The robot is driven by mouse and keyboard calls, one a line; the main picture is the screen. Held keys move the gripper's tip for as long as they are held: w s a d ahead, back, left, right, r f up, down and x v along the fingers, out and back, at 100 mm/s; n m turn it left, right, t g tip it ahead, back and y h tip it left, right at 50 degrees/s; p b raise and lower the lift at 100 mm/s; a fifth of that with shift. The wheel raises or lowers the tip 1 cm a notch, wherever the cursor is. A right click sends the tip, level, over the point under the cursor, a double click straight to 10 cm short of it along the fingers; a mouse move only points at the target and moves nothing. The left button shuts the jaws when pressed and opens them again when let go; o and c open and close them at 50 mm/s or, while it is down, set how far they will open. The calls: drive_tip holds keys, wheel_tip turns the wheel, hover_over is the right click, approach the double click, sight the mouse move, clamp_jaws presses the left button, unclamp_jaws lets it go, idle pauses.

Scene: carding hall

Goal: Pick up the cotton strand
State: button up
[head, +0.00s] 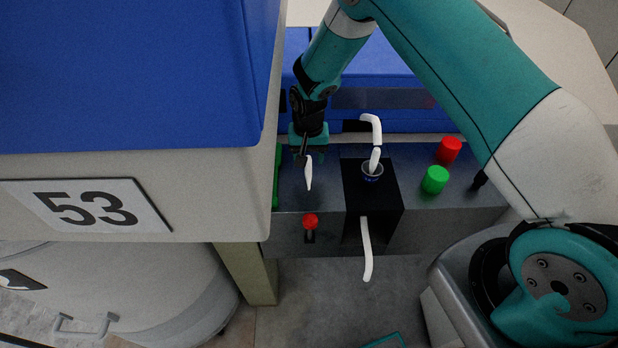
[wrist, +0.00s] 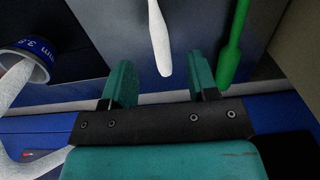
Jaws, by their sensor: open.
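A short white cotton strand (head: 308,172) hangs or lies just below my gripper (head: 307,152) in the head view. In the wrist view the strand (wrist: 158,32) comes from the top edge, and its tapered end reaches the gap between the fingers of my gripper (wrist: 162,82). The fingers are apart, one on each side of that end. I cannot tell how deep the end sits between them. Another white strand (head: 366,250) shows at a blue-marked ring (head: 372,171) on a black block, in pieces above, in and below the ring.
A red button (head: 449,149) and a green button (head: 435,180) are right of the black block (head: 391,190). A red-topped lever (head: 310,221) is on the front face. A green rod (wrist: 236,40) is close right of my fingers. The blue-and-cream machine housing marked 53 (head: 150,155) fills the left.

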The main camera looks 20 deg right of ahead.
sight(309, 169)
wheel_tip(309, 169, down, 5)
drive_tip(key=shift+f+p, duration=0.1)
drive_tip(key=shift+p, duration=0.5)
drive_tip(key=c, duration=1)
